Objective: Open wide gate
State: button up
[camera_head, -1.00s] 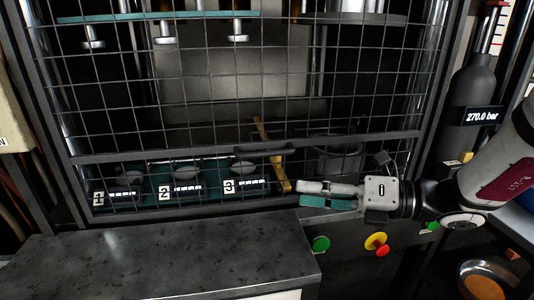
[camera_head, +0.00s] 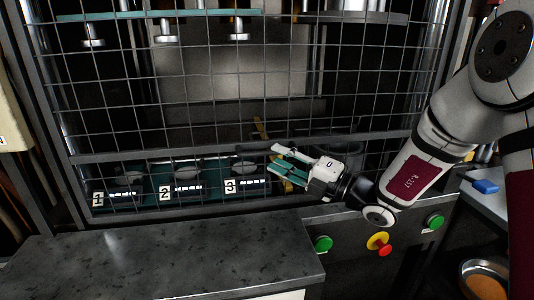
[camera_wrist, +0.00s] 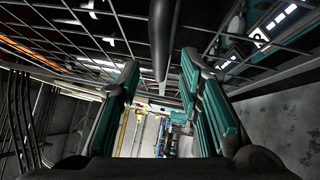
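The wide gate (camera_head: 190,155) is a dark wire-mesh panel with frame bars, standing down across the front of the cabinet. Its handle is a dark horizontal bar on the middle rail; in the head view my gripper partly covers it. In the wrist view the handle (camera_wrist: 162,35) runs from the top edge down to between my fingers. My gripper (camera_head: 276,157) has teal finger pads and is open, close in front of the rail. In the wrist view the fingers (camera_wrist: 160,72) are spread apart on either side of the bar. I cannot tell whether they touch it.
A dark speckled counter (camera_head: 160,265) stands in front at lower left. Green buttons (camera_head: 323,243) and a red-and-yellow stop button (camera_head: 379,243) sit below the gate at right. Behind the mesh are numbered stations (camera_head: 180,188) and a yellow bar (camera_head: 262,130).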

aim_at(267, 153)
jog(key=shift+x, duration=2.15)
grip_shut()
